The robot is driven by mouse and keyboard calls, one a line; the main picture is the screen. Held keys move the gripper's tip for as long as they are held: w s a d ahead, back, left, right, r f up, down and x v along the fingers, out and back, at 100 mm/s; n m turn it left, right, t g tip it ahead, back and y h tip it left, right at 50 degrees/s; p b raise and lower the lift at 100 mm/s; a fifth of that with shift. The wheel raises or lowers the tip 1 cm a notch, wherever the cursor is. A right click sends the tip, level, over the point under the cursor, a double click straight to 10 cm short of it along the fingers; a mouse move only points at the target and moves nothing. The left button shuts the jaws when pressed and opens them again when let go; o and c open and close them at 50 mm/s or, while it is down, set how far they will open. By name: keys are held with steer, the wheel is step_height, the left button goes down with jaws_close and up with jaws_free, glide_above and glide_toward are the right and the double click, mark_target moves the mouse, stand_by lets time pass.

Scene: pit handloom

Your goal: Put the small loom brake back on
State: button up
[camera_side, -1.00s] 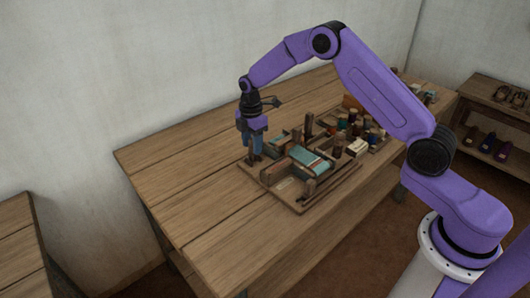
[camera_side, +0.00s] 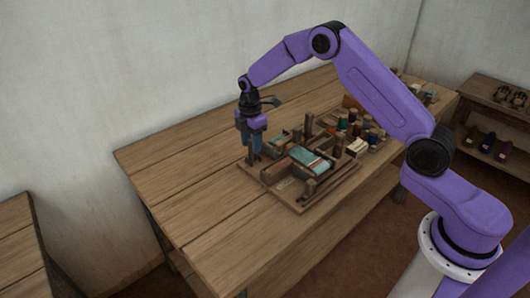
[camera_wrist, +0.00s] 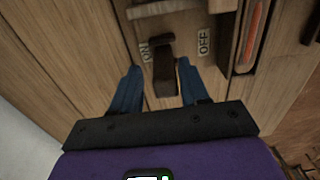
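The small loom brake is a dark brown wooden lever (camera_wrist: 164,72) in the wrist view, on the wooden loom frame (camera_wrist: 110,45) between an ON label (camera_wrist: 146,50) on its left and an OFF label (camera_wrist: 203,42) on its right. It stands closer to the ON label. My gripper (camera_wrist: 159,67) is open, with one blue finger on each side of the lever. The left finger is clear of it; the right one is very close, and I cannot tell if it touches. In the side view my gripper (camera_side: 254,159) points down at the loom's left end and hides the lever.
The small loom (camera_side: 325,188) carries a teal cloth (camera_side: 306,157) and wooden posts. Several thread spools (camera_side: 350,125) stand behind it to the right. A slot with an orange strip (camera_wrist: 254,28) is right of the OFF label. The table's left part (camera_side: 185,175) is clear.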

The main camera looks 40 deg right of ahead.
steer(key=shift+o, duration=0.8)
steer(key=shift+s, duration=0.1)
steer(key=shift+r, duration=0.1)
steer(key=shift+r, duration=3.1)
